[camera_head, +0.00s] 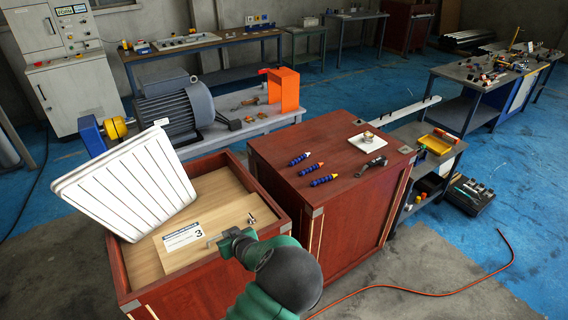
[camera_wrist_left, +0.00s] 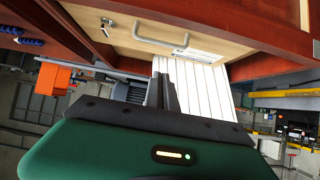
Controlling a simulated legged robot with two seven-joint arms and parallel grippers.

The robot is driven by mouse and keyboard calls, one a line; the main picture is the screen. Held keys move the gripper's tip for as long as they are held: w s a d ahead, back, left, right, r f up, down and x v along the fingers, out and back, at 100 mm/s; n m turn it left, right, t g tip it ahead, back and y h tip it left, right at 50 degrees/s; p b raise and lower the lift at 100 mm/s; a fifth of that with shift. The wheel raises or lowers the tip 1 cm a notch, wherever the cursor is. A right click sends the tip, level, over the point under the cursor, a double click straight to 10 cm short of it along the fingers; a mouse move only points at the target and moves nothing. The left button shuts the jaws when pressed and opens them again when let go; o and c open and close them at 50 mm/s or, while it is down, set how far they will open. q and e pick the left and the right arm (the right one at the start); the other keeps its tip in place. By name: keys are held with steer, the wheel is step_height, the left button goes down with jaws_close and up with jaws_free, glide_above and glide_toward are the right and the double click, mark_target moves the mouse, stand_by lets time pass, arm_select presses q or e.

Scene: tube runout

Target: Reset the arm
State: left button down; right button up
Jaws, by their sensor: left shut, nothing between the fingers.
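My left arm, dark green, comes in from the bottom of the head view. My left gripper (camera_head: 234,242) is over the wooden panel (camera_head: 232,212) of the open-topped red cabinet (camera_head: 186,290). In the left wrist view its dark fingers (camera_wrist_left: 161,92) are shut and empty. They are apart from the metal handle (camera_wrist_left: 160,40), which is on the wooden panel with a lock and a label. In the head view my arm partly hides the panel. My right gripper is not in view.
A white ribbed tray (camera_head: 130,185) leans tilted on the red cabinet beside my gripper. A closed red cabinet (camera_head: 330,180) to the right carries several blue-and-orange tubes and a white plate (camera_head: 368,143). An orange cable (camera_head: 440,293) lies on the floor.

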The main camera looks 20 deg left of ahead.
arm_select(q)
steer(key=s+d+r+m+g+h, duration=0.2)
steer(key=s+d+m+g+h, duration=0.15)
steer(key=s+d+h, duration=0.65)
steer(key=s+d+r+m, duration=0.2)
steer(key=s+m, duration=0.1)
steer(key=s, duration=0.4)
steer(key=s+d+r+m+g+y, duration=0.1)
steer(key=s+d+r+m, duration=0.1)
steer(key=s, duration=0.6)
steer(key=shift+d+m, duration=0.65)
steer(key=shift+s+a, duration=0.1)
steer(key=shift+s, duration=0.15)
steer(key=shift+w, duration=0.15)
steer(key=shift+f, duration=0.1)
